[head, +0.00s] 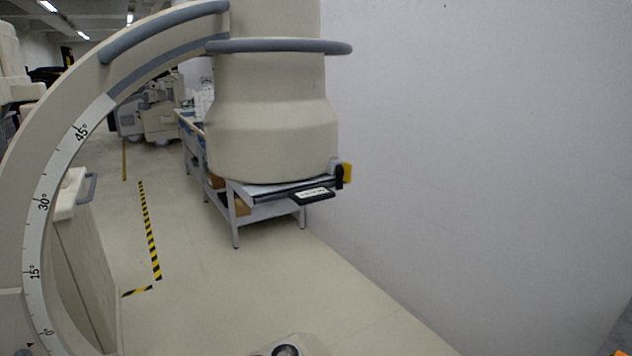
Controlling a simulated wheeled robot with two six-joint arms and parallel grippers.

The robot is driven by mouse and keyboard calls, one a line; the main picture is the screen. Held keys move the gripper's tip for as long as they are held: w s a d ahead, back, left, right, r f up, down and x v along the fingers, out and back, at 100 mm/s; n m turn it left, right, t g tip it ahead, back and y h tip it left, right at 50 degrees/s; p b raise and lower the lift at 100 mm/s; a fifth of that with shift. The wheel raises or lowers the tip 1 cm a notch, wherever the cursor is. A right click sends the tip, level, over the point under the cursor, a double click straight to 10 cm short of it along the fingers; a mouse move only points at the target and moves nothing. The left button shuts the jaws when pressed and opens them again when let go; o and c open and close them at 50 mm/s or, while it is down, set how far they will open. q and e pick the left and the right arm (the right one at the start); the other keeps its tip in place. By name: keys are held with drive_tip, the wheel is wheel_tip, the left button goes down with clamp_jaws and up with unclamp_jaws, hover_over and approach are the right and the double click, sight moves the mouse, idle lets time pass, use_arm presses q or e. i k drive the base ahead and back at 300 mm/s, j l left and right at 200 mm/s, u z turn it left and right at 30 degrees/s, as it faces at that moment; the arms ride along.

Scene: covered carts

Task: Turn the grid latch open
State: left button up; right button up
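The grid (282,191) is a flat dark-edged plate under the large beige cylindrical head of a C-shaped machine. A black handle with a white label (312,196) sticks out at its front edge. At the right end of the plate is what looks like the grid latch (339,177), a small black upright lever. A yellow block (347,172) and a light grey piece sit right beside it. The lever is small, so its exact turn is hard to tell. Neither of my grippers is in view.
The curved beige arm (22,205) with a degree scale fills the left side. A grey ring handle (280,46) circles the head. A grey metal cart (237,220) stands behind and below it. A white wall (480,130) closes the right side.

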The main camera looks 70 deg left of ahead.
sight(342, 172)
drive_tip(key=u, duration=1.7)
